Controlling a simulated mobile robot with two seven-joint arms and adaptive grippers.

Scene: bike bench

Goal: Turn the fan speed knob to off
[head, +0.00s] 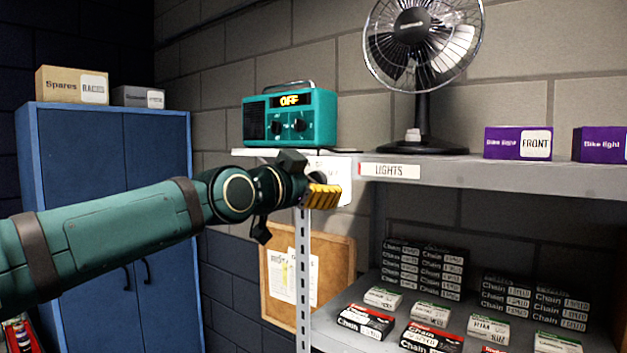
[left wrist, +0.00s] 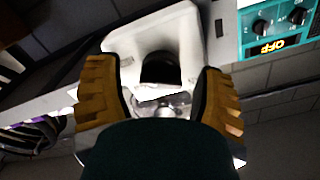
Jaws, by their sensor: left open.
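A black desk fan (head: 415,22) stands on the shelf, with a small pale part (head: 413,134) low on its post. A white panel (head: 345,187) with partly hidden lettering is at the shelf's front left corner. My left gripper (head: 323,196) is in front of this panel and covers much of it. In the left wrist view, the yellow fingers of my left gripper (left wrist: 165,98) are open on either side of a dark rounded part (left wrist: 160,68) on a white surface (left wrist: 183,32). I cannot tell whether that part is the fan speed knob, or whether the fingers touch it. My right gripper is out of view.
A teal radio (head: 318,104) with two dark dials and a display reading OFF stands left of the fan. Purple bike light boxes (head: 505,143) stand on the right. The shelf post (head: 303,265) is below my gripper. Chain boxes (head: 430,312) fill the lower shelf.

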